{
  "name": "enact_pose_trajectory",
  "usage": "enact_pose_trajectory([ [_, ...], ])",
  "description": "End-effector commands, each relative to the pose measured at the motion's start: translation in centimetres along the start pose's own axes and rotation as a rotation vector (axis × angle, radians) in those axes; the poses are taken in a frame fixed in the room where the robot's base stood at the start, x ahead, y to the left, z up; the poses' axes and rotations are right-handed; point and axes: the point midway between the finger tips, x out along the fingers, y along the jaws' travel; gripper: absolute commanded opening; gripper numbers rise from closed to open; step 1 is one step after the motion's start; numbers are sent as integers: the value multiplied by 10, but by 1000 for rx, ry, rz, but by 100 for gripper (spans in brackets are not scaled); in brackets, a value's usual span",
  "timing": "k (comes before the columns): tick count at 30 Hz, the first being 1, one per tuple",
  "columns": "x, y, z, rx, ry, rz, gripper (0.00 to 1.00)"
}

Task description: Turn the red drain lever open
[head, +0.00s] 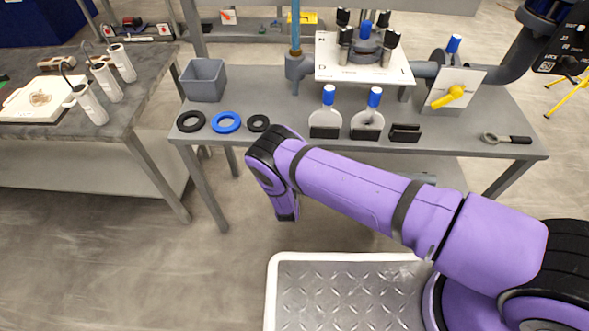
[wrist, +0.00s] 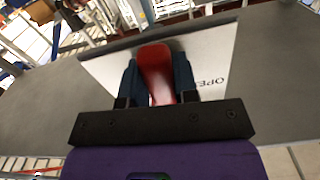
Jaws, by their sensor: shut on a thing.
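The red drain lever (wrist: 155,62) shows in the wrist view, in front of a white plate (wrist: 218,45). The plate carries dark lettering that reads upside down and seems to say "OPEN", to the right of the lever. My gripper (wrist: 156,78) is shut on the red lever, with one dark blue finger on each side of it. The lever points along the fingers, toward the palm. In the head view neither the lever nor my gripper shows; my purple arm reaches to the front of the bench and bends down below its edge.
A yellow lever (head: 449,97) sits on a white plate at the right. Open floor lies at the left front.

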Motion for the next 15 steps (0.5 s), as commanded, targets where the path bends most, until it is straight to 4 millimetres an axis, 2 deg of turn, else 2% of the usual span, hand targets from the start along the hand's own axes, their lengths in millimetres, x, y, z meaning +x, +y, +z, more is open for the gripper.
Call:
enact_pose_trajectory([
  [15, 1, -23, -6, 464, 0, 1, 0],
])
